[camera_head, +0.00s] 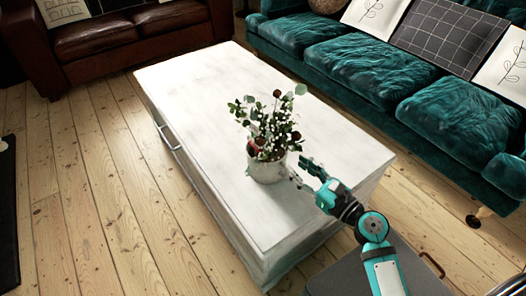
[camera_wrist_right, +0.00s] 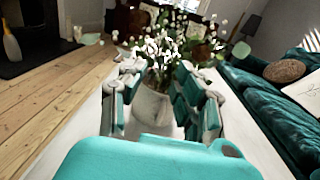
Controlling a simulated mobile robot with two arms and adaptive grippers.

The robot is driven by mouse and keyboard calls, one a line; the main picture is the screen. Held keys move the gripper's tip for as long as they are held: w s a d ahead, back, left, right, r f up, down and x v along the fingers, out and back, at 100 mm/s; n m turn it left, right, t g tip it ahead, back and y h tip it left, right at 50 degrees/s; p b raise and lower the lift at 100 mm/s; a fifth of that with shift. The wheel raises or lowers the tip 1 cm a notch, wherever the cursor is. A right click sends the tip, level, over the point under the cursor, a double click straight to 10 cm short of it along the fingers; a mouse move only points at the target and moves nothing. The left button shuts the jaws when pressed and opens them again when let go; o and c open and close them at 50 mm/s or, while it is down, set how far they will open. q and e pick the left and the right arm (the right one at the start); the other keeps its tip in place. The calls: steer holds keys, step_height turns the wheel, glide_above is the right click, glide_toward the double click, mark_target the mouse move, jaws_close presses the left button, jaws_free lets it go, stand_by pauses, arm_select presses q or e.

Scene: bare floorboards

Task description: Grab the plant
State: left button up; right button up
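The plant (camera_head: 267,125) has green leaves and dark and white buds and stands upright in a pale pot (camera_head: 266,170) on a white wooden table (camera_head: 240,215). My right gripper (camera_head: 304,172) is just right of the pot in the head view, at about its height. In the right wrist view, the pot (camera_wrist_right: 152,108) is straight ahead between the spread fingers (camera_wrist_right: 155,95), and the plant (camera_wrist_right: 165,48) rises above them. The fingers are open, and I see no clear contact with the pot. My left gripper is not in view.
A teal sofa (camera_head: 365,68) with cushions runs along the table's right side. A brown leather sofa (camera_head: 130,35) stands at the back left. Bare floorboards (camera_head: 100,200) lie left of the table. The tabletop around the pot is clear.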

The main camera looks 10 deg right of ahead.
arm_select(q)
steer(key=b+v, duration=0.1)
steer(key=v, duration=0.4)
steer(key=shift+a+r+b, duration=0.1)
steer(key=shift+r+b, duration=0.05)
steer(key=shift+b, duration=0.15)
arm_select(e)
steer(key=x, duration=1.7)
jaws_close()
steer(key=shift+w+r, duration=0.1)
steer(key=shift+r, duration=0.15)
